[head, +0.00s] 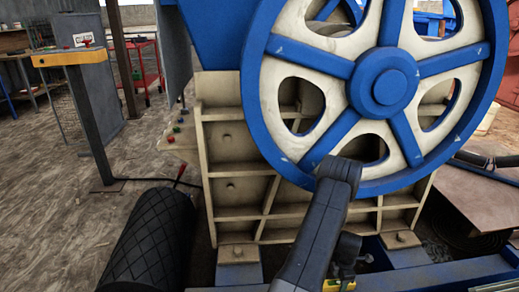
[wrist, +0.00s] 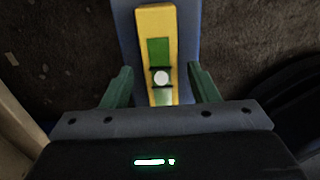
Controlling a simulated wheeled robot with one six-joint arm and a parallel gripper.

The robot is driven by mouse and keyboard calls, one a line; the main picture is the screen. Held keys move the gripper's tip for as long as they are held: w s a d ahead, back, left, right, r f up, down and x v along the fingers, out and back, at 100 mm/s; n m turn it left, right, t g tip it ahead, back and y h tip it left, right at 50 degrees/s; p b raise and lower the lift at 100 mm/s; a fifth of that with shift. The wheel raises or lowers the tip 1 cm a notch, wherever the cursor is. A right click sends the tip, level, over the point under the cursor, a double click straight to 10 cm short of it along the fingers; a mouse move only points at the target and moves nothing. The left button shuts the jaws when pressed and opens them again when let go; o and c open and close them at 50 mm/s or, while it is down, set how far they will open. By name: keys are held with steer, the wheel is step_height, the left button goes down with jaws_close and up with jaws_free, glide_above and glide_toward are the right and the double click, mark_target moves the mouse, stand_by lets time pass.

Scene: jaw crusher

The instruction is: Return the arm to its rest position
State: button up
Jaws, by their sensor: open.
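My arm (head: 318,225) reaches forward in the head view, its elbow in front of the big blue and cream flywheel (head: 388,85). In the wrist view my gripper (wrist: 160,72) is open, with one green finger on each side of a yellow block with a green panel and a pale round spot (wrist: 158,28). Gaps show between the fingers and the block, and nothing is held. The block lies on a blue beam (wrist: 187,15). In the head view a small part of the yellow block (head: 334,285) shows low behind my arm; the fingertips are not clear there.
The cream ribbed crusher frame (head: 232,190) stands close in front. A black ridged cylinder (head: 150,245) lies at lower left. A post with a yellow top (head: 70,58) stands at left, with a red cart (head: 146,70) farther back. Open floor (head: 50,190) is at left.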

steer(key=shift+r, duration=0.75)
steer(key=shift+a, duration=0.1)
